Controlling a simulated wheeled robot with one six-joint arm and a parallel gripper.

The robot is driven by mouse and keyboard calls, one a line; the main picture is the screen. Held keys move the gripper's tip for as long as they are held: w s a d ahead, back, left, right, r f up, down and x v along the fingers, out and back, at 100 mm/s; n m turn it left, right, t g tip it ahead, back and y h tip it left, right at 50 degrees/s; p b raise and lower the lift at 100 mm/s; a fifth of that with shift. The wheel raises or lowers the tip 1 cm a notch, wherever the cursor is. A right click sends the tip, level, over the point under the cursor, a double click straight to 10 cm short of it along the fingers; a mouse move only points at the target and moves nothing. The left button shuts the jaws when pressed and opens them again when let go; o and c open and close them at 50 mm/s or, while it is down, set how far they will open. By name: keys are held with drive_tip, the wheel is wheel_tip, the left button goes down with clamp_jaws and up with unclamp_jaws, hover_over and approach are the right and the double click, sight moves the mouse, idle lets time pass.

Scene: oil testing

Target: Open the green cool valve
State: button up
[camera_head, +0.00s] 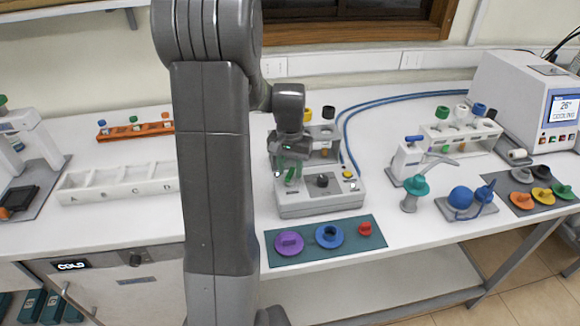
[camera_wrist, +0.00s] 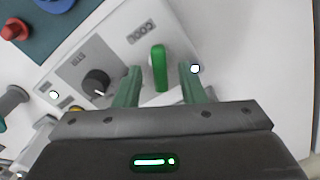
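The green cool valve (camera_wrist: 159,66) is an upright lever-like handle on a pale panel, beside the printed word COOL. In the wrist view it stands between the two green fingers of my gripper (camera_wrist: 160,75), with a visible gap on each side. My gripper is open. In the head view my gripper (camera_head: 290,160) points down over the left part of the white device (camera_head: 310,209). The valve (camera_head: 291,178) is partly hidden there by the fingers.
A black STIR knob (camera_wrist: 96,82) is close left of my gripper in the wrist view. A yellow button (camera_head: 348,174) is on the device's right. A teal mat (camera_head: 308,252) with purple, blue and red parts lies in front. Blue hoses (camera_head: 372,102) run behind.

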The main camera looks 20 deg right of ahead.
clamp_jaws()
drive_tip(key=shift+n, duration=0.3)
drive_tip(key=shift+n+b, duration=0.55)
drive_tip(key=shift+n, duration=2.05)
unclamp_jaws()
